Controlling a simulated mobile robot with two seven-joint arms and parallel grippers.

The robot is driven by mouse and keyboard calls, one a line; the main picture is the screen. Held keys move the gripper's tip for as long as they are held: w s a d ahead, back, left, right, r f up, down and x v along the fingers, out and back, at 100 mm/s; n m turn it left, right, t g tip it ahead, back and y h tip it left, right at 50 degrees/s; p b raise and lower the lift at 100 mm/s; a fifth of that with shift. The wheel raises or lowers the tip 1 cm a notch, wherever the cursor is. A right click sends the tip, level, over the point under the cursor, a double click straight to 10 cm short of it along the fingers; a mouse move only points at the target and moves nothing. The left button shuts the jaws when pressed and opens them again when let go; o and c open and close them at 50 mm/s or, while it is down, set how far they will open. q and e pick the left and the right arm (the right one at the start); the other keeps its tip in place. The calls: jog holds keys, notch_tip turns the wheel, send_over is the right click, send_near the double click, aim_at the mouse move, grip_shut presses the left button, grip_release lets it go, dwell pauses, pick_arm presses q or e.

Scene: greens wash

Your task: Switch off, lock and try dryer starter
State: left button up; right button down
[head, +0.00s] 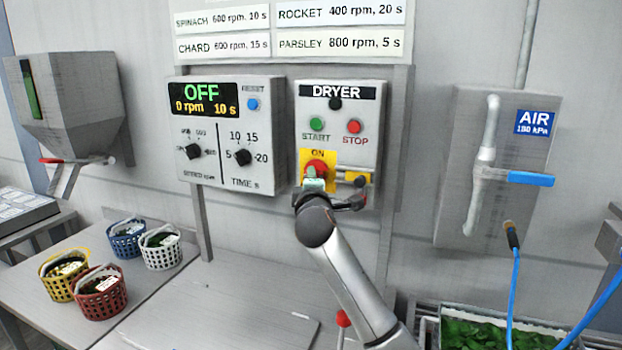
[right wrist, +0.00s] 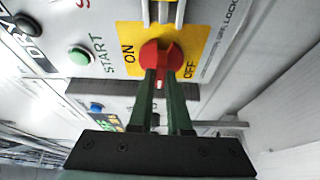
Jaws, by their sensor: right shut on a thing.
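The dryer starter (head: 337,120) is a grey box on the wall with a black lamp, a green START button (head: 316,124) and a red STOP button (head: 354,126). Its red rotary switch (head: 316,167) sits on a yellow plate marked ON; the right wrist view also shows OFF on the plate. My right gripper (head: 314,184) is shut on the red switch (right wrist: 160,58), its green fingers on both sides of the handle. A brass-coloured padlock (head: 357,179) hangs right of the switch, partly hidden. My left gripper is out of view.
Left of the starter is the speed and time panel (head: 228,132), its display reading OFF, 0 rpm, 10 s. Several small baskets (head: 101,291) stand on the bench at left. An AIR valve (head: 487,165) with a blue handle is at right.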

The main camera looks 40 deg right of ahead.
jog(key=shift+n, duration=0.4)
jog(key=c, duration=0.9)
grip_release()
jog(key=shift+o, duration=0.2)
jog(key=b+v, duration=0.2)
jog(key=v, duration=1)
jog(key=shift+s+a, duration=0.2)
jog(key=shift+r, duration=0.1)
